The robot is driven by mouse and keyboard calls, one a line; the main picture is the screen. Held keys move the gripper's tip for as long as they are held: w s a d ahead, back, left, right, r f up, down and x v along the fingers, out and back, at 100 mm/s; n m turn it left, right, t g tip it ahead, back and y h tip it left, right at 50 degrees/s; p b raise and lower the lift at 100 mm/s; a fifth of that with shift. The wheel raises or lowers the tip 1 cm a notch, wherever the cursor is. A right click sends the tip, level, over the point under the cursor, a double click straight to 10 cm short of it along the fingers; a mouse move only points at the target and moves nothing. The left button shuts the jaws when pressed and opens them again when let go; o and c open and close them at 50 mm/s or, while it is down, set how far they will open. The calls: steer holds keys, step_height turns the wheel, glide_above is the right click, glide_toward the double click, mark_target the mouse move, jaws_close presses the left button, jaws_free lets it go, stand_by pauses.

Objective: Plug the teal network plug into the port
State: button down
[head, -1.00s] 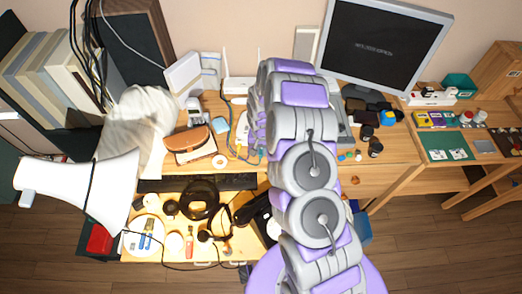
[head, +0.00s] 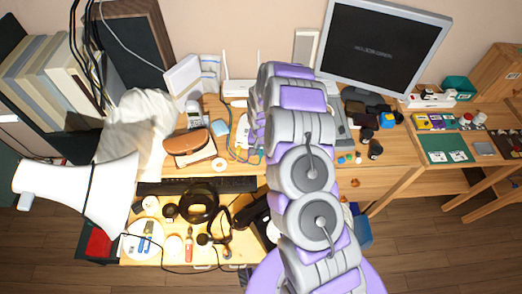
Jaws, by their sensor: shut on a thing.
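My arm reaches forward over the desk, and its last links bend down along the left side of the arm. My gripper (head: 255,147) shows only in part there, low over the desk. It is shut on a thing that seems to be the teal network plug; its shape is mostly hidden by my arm. A thin blue-teal cable (head: 229,118) runs on the desk just left of it. A white router (head: 237,88) with upright antennas stands behind, against the wall. The port cannot be made out.
A monitor (head: 382,47) stands at the back right. A white megaphone-shaped lamp (head: 80,190) stands at the left.

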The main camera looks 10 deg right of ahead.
steer(key=shift+w, duration=0.2)
steer(key=c, duration=1.2)
jaws_free()
steer(key=shift+o, duration=1)
steer(key=shift+w, duration=0.1)
steer(key=shift+d+r, duration=0.1)
steer(key=shift+d, duration=0.1)
